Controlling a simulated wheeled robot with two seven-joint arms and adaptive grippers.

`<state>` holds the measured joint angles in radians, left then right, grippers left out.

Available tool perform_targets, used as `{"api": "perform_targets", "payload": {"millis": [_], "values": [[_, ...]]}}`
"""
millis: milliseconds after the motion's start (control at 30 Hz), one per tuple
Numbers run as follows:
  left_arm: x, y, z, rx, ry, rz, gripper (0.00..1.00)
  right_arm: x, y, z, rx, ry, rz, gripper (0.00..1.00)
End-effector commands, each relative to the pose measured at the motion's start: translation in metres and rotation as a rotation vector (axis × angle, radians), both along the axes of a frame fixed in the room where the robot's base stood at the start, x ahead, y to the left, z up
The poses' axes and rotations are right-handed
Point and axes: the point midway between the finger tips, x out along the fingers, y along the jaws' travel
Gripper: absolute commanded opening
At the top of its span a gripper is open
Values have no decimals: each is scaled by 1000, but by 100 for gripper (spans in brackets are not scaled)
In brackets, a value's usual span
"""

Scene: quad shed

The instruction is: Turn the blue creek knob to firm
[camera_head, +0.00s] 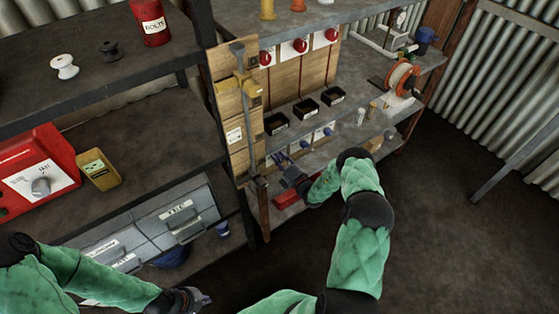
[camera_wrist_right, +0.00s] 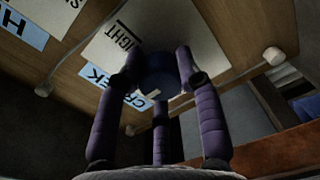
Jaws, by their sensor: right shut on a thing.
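In the right wrist view, a dark blue knob (camera_wrist_right: 160,76) sits between the fingers of my right gripper (camera_wrist_right: 158,66), which is shut on it. A pale blue label reading CREEK (camera_wrist_right: 114,92) is beside the knob, partly behind a finger. A white plate (camera_wrist_right: 118,42) above it carries text ending in "IGHT". The knob's pointer setting cannot be read. In the head view my right gripper (camera_head: 284,172) reaches to the row of blue knobs (camera_head: 304,144) on the lower shelf. My left gripper (camera_head: 190,299) is low at the left, away from them; its jaw state is unclear.
A second pale blue label (camera_wrist_right: 24,29) with an H is at the upper left of the wrist view. Red knobs (camera_head: 300,45) are higher up.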

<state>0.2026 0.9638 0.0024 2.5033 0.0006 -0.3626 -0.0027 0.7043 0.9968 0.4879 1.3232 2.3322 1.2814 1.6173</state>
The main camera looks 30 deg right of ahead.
Motion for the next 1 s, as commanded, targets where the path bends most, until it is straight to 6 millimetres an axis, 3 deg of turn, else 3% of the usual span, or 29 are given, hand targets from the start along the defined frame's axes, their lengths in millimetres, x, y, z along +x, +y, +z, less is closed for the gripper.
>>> {"api": "perform_targets", "payload": {"millis": [267, 300, 367, 767, 1000], "values": [[0, 0, 0, 0, 0, 0, 0, -1, 1, -2, 2, 4, 2, 4], [0, 0, 0, 0, 0, 0, 0, -1, 1, -2, 2, 4, 2, 42], [0, 0, 0, 0, 0, 0, 0, -1, 1, -2, 2, 3, 1, 59], [0, 0, 0, 0, 0, 0, 0, -3, 0, 0, 0, 1, 0, 60], [0, 0, 0, 0, 0, 0, 0, -36, -4, 0, 2, 3, -2, 60]]}}
